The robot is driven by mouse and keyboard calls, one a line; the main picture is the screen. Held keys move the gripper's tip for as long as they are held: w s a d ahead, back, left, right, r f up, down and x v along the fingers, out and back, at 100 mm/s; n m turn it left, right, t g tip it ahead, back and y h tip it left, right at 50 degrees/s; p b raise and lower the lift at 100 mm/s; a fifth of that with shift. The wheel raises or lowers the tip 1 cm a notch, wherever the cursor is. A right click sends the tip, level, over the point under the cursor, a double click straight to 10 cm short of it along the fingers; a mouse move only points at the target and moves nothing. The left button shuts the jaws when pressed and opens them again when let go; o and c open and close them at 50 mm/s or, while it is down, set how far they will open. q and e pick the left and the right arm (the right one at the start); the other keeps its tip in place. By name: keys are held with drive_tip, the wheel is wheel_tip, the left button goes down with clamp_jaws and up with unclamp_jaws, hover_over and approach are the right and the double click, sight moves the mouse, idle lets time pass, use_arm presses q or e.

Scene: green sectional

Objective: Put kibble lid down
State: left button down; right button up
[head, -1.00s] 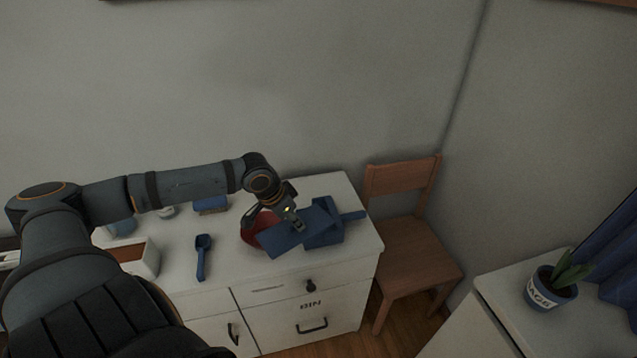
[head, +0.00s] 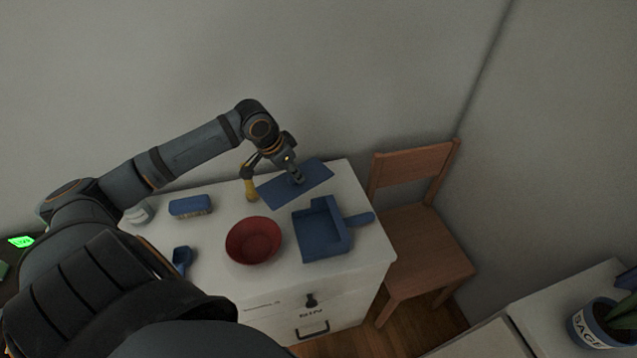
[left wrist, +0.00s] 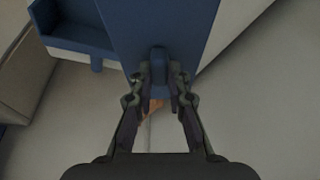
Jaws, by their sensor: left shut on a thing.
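The kibble lid is a flat blue rectangular plate (head: 312,172) with a small raised handle. My left gripper (head: 298,178) is shut on that handle. In the left wrist view the lid (left wrist: 160,22) lies under the fingers, and the handle (left wrist: 158,68) is between the fingertips (left wrist: 158,88). The lid is at the back of the white cabinet's top (head: 215,222), near the wall. I cannot tell whether it touches the top. My right gripper is not in view.
A blue dustpan (head: 318,234) and a red bowl (head: 253,241) stand in front of the lid. A yellow object (head: 251,190) is close to its left. A blue brush (head: 190,206) and blue scoop (head: 181,260) lie further left. A wooden chair (head: 415,235) stands right of the cabinet.

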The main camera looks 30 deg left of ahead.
sight(309, 167)
use_arm(q)
drive_tip(key=w, duration=0.2)
drive_tip(key=w+f, duration=0.1)
drive_tip(key=w, duration=0.1)
drive_tip(key=w+f+p, duration=0.1)
drive_tip(key=w, duration=0.1)
drive_tip(key=shift+w+f, duration=0.15)
drive_tip(key=shift+f, duration=0.1)
drive_tip(key=w+f, duration=0.1)
drive_tip(key=f, duration=0.1)
drive_tip(key=w+f, duration=0.3)
drive_tip(key=w, duration=0.1)
drive_tip(key=shift+w+a+f, duration=0.2)
drive_tip(key=shift+a+f, duration=0.1)
drive_tip(key=shift+f, duration=0.1)
drive_tip(key=shift+w+d+f, duration=0.1)
drive_tip(key=shift+w+f, duration=0.2)
drive_tip(key=shift+f, duration=0.15)
wheel_tip(309, 167, down, 3)
drive_tip(key=shift+r+p, duration=0.2)
drive_tip(key=shift+p, duration=0.3)
drive_tip(key=shift+w+f, duration=0.1)
drive_tip(key=shift+f, duration=0.25)
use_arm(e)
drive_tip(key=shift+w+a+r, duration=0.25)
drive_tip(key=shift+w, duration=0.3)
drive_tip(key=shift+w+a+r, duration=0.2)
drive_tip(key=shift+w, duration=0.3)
